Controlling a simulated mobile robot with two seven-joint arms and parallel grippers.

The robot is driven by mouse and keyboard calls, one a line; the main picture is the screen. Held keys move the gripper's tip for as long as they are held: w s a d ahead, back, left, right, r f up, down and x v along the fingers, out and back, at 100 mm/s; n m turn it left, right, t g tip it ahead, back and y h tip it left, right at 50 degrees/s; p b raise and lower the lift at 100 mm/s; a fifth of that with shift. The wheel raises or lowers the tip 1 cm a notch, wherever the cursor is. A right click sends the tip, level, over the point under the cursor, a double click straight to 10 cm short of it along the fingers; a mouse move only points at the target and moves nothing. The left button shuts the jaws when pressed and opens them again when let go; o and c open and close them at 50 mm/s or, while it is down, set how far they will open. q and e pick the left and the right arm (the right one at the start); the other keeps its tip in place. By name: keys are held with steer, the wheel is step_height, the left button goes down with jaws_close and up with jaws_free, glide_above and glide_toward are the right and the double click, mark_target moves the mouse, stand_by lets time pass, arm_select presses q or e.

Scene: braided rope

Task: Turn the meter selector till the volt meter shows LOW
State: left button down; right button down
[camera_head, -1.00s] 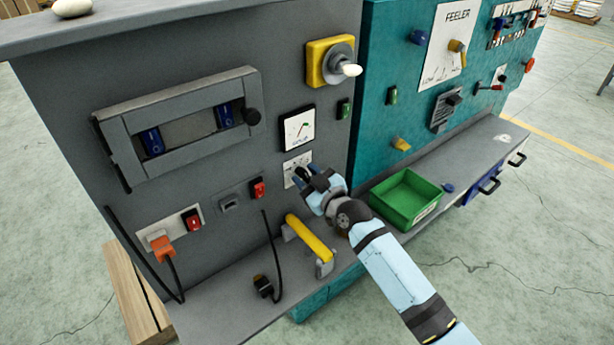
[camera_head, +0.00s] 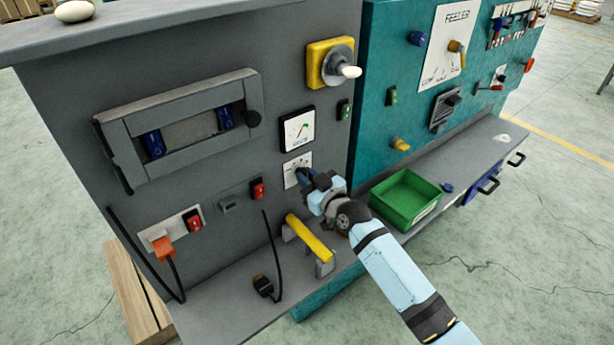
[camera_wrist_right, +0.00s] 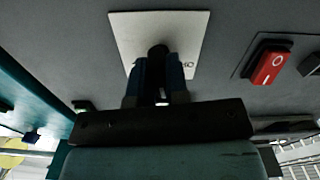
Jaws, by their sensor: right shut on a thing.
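The volt meter (camera_head: 298,130) is a white dial in a black frame on the grey panel, with a needle and a coloured mark; its lettering is too small to read surely. The meter selector's white plate (camera_head: 291,172) is just below it and also shows in the right wrist view (camera_wrist_right: 187,28). My right gripper (camera_head: 308,177) is at the plate, its fingers shut on the black selector knob (camera_wrist_right: 158,52), which shows between the fingertips in the right wrist view. The fingers hide most of the knob. My left gripper is not in view.
A red rocker switch (camera_wrist_right: 270,66) is beside the plate. A green bin (camera_head: 407,199) stands right of my wrist. A yellow rotary switch (camera_head: 331,62) is above the meter.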

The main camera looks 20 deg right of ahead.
steer(key=m, duration=0.3)
steer(key=shift+p, duration=0.4)
steer(key=shift+m, duration=1.3)
steer(key=c, duration=1.1)
jaws_free()
steer(key=shift+s, duration=0.1)
steer(key=b+v, duration=0.1)
steer(key=v, duration=1.2)
steer(key=shift+s+d, duration=0.15)
steer(key=shift+s, duration=0.2)
